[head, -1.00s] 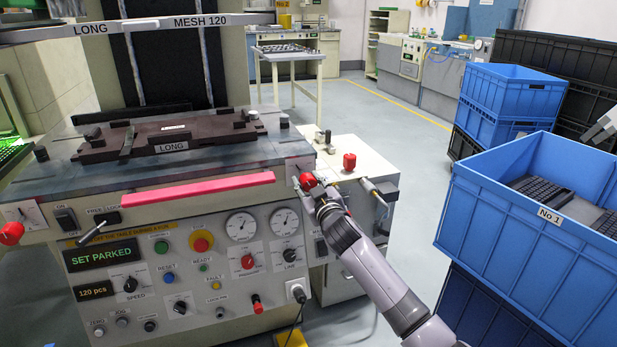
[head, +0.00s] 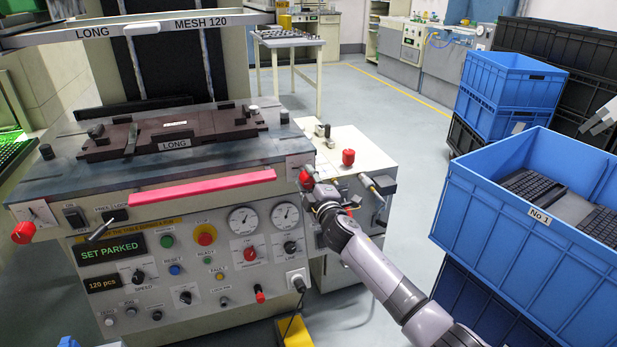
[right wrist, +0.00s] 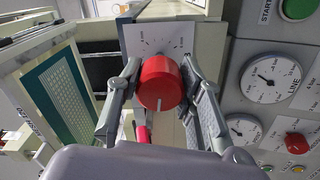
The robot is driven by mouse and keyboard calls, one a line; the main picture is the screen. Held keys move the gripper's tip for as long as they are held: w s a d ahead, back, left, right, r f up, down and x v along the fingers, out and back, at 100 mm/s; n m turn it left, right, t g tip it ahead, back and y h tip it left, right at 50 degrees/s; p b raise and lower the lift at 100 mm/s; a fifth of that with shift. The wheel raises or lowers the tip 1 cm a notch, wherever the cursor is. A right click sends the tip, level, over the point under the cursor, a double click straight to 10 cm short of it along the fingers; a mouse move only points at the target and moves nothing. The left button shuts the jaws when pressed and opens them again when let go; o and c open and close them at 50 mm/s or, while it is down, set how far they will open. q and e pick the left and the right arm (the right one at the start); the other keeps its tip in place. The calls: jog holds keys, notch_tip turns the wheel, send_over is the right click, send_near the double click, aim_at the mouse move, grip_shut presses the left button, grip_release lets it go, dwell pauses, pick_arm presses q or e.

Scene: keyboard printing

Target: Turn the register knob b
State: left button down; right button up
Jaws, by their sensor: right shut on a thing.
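A red register knob (head: 305,179) sits on a pale dial plate (right wrist: 143,40) at the right end of the printer's table front. My right gripper (head: 313,184) reaches it from the lower right and partly hides it. In the right wrist view the knob (right wrist: 161,84) lies between the two grey fingers, which are closed on its sides. A white mark on the knob's face points toward the bottom of that picture. The plate's lettering is too small to read surely. Another red knob (head: 23,232) sits at the table's left end. My left gripper is not in view.
The control panel with gauges (head: 243,220) and buttons lies left of my right gripper. A side cabinet with a red knob (head: 348,157) and a metal fitting stands close behind it. A blue crate (head: 490,205) of keyboards stands at the right. Open floor lies between.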

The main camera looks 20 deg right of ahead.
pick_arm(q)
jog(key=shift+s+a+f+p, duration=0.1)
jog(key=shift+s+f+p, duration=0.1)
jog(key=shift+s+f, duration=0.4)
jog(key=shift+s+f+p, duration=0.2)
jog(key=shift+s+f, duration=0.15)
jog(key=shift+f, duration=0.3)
pick_arm(e)
jog(key=shift+n, duration=1.6)
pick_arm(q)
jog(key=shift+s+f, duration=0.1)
pick_arm(e)
jog(key=o, duration=1.2)
jog(key=shift+s, duration=0.1)
jog(key=s, duration=1.1)
jog(key=shift+s+d, duration=0.2)
jog(key=shift+s, duration=0.2)
